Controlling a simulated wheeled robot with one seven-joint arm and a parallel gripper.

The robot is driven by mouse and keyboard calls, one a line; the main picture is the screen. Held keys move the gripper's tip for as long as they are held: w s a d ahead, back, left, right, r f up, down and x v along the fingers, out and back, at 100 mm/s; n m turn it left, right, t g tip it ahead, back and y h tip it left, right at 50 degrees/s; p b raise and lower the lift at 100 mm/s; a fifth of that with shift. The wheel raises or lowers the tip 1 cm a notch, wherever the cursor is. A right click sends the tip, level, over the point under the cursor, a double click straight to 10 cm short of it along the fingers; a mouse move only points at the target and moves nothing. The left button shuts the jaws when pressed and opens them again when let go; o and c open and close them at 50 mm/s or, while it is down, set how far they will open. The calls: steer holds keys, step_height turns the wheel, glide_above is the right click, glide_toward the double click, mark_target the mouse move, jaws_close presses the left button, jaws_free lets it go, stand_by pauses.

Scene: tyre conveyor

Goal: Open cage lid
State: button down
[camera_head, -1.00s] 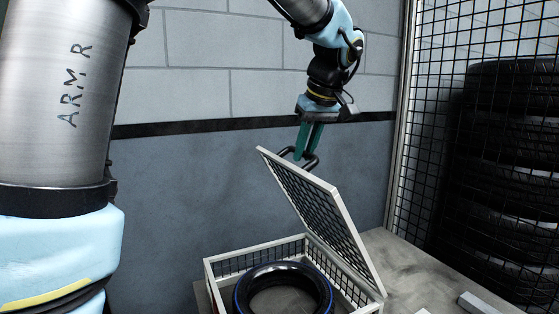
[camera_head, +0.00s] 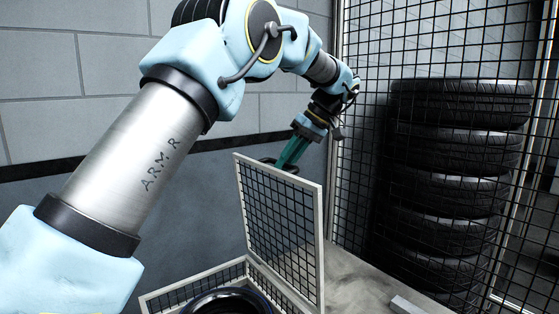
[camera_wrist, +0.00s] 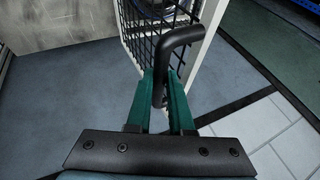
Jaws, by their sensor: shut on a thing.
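The cage lid (camera_head: 283,226) is a pale frame with black wire mesh, and it stands steeply raised above the cage (camera_head: 200,286). A black tyre (camera_head: 228,303) lies inside the cage, cut off by the lower picture edge. My gripper (camera_head: 284,166) has green fingers and is shut on the black lid handle at the lid's upper edge. In the wrist view the handle (camera_wrist: 184,38) runs down between the two fingers (camera_wrist: 161,100), with the lid's pale frame (camera_wrist: 203,45) just behind it.
A stack of several tyres (camera_head: 455,185) stands behind a wire mesh fence (camera_head: 362,120) at the right. A worktop (camera_head: 350,280) extends right of the cage, with a small pale block (camera_head: 406,305) on it. A grey-blue wall (camera_head: 110,215) is behind.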

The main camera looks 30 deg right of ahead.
steer(key=shift+d+f, duration=0.15)
steer(key=shift+f, duration=0.1)
steer(key=c, duration=1.1)
jaws_free()
steer(key=o, duration=0.3)
steer(key=shift+r, duration=0.1)
steer(key=shift+r, duration=0.1)
steer(key=v, duration=1)
steer(key=shift+d+r, duration=0.2)
steer(key=shift+d, duration=0.05)
steer(key=shift+s, duration=0.15)
